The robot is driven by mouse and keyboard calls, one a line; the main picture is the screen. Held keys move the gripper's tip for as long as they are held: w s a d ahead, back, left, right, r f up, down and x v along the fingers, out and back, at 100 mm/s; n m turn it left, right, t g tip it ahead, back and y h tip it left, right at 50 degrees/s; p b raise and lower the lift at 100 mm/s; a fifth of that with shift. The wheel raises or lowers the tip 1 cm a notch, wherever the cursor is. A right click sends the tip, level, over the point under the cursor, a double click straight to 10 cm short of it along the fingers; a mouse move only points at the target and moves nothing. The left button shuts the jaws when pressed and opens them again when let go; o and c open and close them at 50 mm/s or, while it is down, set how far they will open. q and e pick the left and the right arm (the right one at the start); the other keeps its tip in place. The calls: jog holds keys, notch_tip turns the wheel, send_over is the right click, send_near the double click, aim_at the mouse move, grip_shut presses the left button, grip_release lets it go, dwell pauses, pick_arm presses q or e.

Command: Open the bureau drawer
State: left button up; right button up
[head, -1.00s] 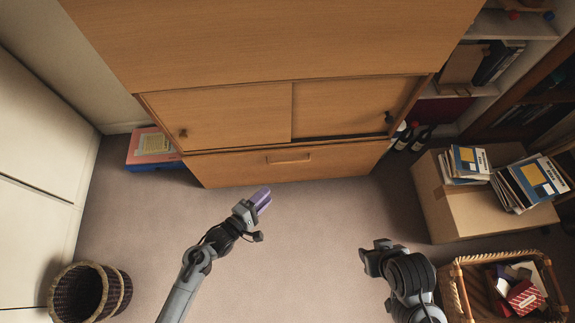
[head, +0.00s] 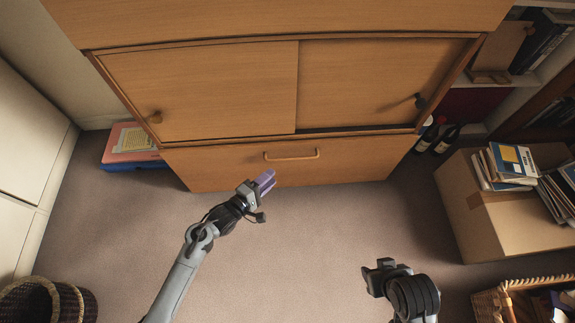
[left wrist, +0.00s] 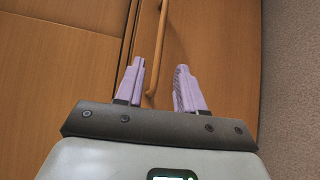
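The bureau drawer (head: 350,162) is the low wooden front at the bottom of the bureau, and it looks shut. Its bar handle (head: 291,155) runs across its upper middle; the handle also shows in the left wrist view (left wrist: 160,45). My left gripper (head: 268,180) is just in front of the drawer, below and left of the handle's middle. In the left wrist view its two purple fingers (left wrist: 160,80) are apart, with the handle's near end between them in the picture; contact cannot be told. My right gripper (head: 380,266) is low on the right, away from the bureau; its fingers are not clear.
Two sliding doors (head: 200,90) sit above the drawer. A cardboard box (head: 515,225) with booklets stands at the right, with bottles (head: 437,138) behind it. Baskets stand at the lower left (head: 45,303) and lower right (head: 487,303). The carpet (head: 310,240) between is clear.

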pick_arm(q)
jog(key=b+x, duration=0.5)
jog(key=x, duration=0.4)
jog(key=shift+w+d, duration=0.25)
jog(key=shift+w, duration=0.05)
jog(key=shift+f, duration=0.1)
grip_shut()
